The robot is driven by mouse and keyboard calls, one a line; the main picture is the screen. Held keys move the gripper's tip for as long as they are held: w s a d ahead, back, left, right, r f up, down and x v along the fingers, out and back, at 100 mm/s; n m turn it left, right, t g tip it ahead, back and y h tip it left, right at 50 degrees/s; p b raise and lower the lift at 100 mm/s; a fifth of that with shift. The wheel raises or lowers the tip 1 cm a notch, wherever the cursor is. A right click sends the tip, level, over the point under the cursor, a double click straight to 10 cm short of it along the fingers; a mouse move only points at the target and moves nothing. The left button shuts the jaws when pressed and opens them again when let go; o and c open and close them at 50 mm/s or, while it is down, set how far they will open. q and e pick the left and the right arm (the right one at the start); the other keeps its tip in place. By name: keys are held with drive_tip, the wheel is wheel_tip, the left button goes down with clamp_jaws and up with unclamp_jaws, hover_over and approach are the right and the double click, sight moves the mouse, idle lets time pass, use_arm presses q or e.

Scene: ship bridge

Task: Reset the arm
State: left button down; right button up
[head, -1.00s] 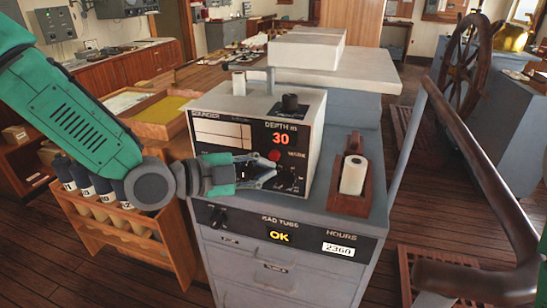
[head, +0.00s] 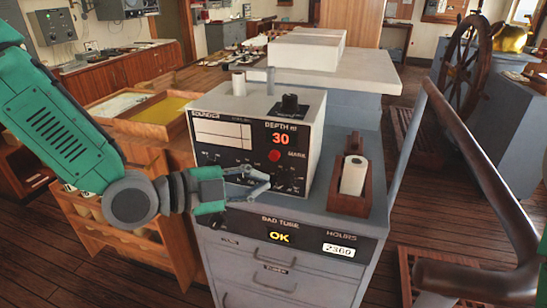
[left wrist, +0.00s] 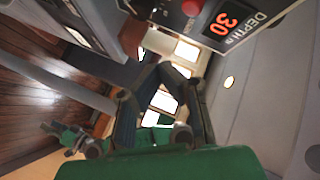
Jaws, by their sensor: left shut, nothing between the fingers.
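My left gripper (head: 266,181) is shut and empty. It points right, in front of the lower face of the sounder box (head: 252,140), by its knobs. I cannot tell whether it touches the box. In the left wrist view the gripper's two dark fingers (left wrist: 160,68) point up the picture, with nothing held. The box's red button (left wrist: 191,8) and lit "30" display (left wrist: 219,25) show at the top there. My right gripper is in neither view.
The box stands on a grey cabinet (head: 285,258) beside a wooden holder (head: 349,205) with a white roll (head: 354,175). A wooden rack (head: 110,240) is partly behind my left arm. A brown rail (head: 478,165) and steering wheel (head: 467,60) are at right.

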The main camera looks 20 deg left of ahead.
use_arm(q)
drive_tip(key=s+a+f+n+g+y+b, duration=0.1)
drive_tip(key=s+f+n+y, duration=0.15)
drive_tip(key=f, duration=0.55)
drive_tip(key=s+a+f+n+g+y+b, duration=0.1)
drive_tip(key=s+a+f+n+g, duration=0.2)
drive_tip(key=f, duration=0.4)
drive_tip(key=s+f+n+y+b, duration=0.1)
drive_tip(key=s+f+n+y, duration=0.2)
drive_tip(key=f, duration=0.5)
drive_tip(key=s+a+f+n+g+y+b, duration=0.1)
drive_tip(key=s+a+f+n+g+y, duration=0.1)
drive_tip(key=s+f+n, duration=0.4)
drive_tip(key=s+a+f+n+g+y+b, duration=0.1)
drive_tip(key=s+a+f+n+g+y, duration=0.1)
drive_tip(key=s+a+f+n+g, duration=0.2)
drive_tip(key=s+a+f+n, duration=0.1)
drive_tip(key=s+a+f, duration=0.2)
drive_tip(key=s+f, duration=0.2)
drive_tip(key=shift+s+a+n, duration=0.3)
drive_tip(key=shift+s+n, duration=0.05)
drive_tip(key=shift+s, duration=0.95)
drive_tip(key=shift+w+y, duration=0.15)
drive_tip(key=shift+y, duration=0.1)
